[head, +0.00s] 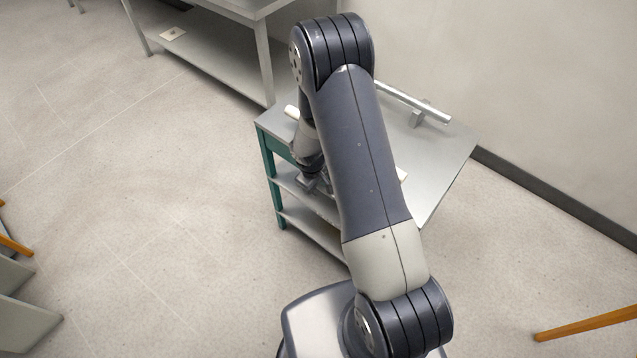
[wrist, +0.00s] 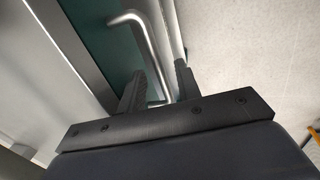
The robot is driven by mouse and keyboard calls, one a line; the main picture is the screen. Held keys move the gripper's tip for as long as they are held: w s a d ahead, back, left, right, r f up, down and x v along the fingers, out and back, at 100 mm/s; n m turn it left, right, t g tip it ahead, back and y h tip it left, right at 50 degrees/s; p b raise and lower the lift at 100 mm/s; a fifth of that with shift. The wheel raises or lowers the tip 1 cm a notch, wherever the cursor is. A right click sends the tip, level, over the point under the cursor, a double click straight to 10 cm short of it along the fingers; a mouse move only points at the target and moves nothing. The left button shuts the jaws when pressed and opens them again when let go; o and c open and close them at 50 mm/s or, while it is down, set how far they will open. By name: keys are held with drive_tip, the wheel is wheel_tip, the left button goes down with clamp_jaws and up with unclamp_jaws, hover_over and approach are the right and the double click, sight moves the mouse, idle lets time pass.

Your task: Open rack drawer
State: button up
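The rack (head: 440,165) is a metal table-like unit with green legs, a grey top and lower shelves, and it shows in the head view right of centre. In the wrist view a teal panel (wrist: 95,50), apparently the drawer front, carries a bent silver bar handle (wrist: 143,38). My gripper (wrist: 158,70) is open, with one finger on each side of the handle's lower part. Narrow gaps seem to show between the bar and the fingers. In the head view my gripper (head: 314,184) is at the rack's left side, below the top. My arm hides much of the rack and the drawer.
A silver rail (head: 412,100) lies along the back of the rack top. A larger metal bench (head: 215,75) with a low shelf stands behind at the upper left. A wall is at the right. Orange-legged furniture shows at the lower corners. The floor left of the rack is clear.

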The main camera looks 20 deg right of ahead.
clamp_jaws()
drive_tip(key=shift+a, duration=0.1)
idle(0.4)
